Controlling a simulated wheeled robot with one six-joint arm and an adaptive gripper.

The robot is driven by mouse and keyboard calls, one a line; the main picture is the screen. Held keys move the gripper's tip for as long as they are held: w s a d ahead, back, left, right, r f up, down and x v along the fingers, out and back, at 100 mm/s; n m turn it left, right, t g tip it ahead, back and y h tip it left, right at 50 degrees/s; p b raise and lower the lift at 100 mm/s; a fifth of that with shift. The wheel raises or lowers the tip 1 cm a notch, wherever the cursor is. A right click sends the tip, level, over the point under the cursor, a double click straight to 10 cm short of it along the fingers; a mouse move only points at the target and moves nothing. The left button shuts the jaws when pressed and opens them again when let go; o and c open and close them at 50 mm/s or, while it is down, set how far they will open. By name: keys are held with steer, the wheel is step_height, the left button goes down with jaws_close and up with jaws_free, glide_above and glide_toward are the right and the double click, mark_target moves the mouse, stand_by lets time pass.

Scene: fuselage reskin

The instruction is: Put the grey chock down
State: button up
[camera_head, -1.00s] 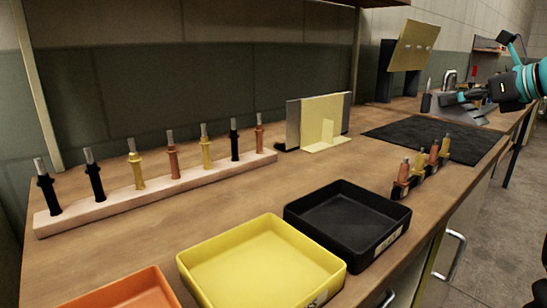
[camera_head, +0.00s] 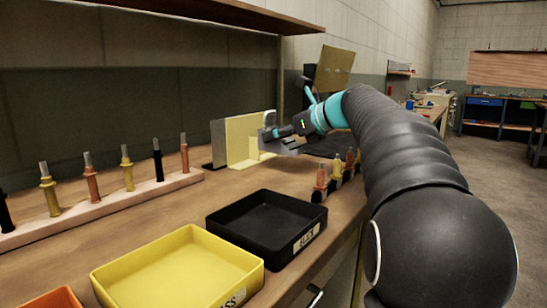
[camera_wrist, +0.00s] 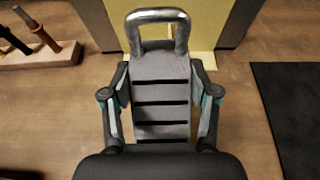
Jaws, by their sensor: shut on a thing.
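The grey chock (camera_wrist: 161,92) is a ribbed grey block with black slots and a bright metal handle (camera_wrist: 158,16). It sits between the two fingers of my gripper (camera_wrist: 160,108), which is shut on its sides. In the head view my gripper (camera_head: 284,133) holds the chock (camera_head: 268,138) over the wooden bench, close in front of the yellow angled plate (camera_head: 242,137). I cannot tell whether the chock's underside touches the bench. The gripper's palm hides its near end.
A black mat (camera_wrist: 297,110) lies to the right. A wooden rack (camera_head: 105,204) of several fasteners stands at left. Black (camera_head: 225,226) and yellow (camera_head: 110,273) trays and a small row of fasteners (camera_head: 320,183) are nearer. Bare bench (camera_wrist: 50,110) shows left of the chock.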

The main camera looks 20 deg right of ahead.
mark_target(274, 151)
steer(key=shift+w+a+f, duration=0.2)
steer(key=shift+a+f, duration=0.1)
steer(key=shift+a, duration=0.2)
steer(key=shift+f+b, duration=0.65)
steer(key=shift+f, duration=1.3)
steer(key=shift+f, duration=0.15)
steer(key=o, duration=1.4)
steer(key=shift+o, duration=0.2)
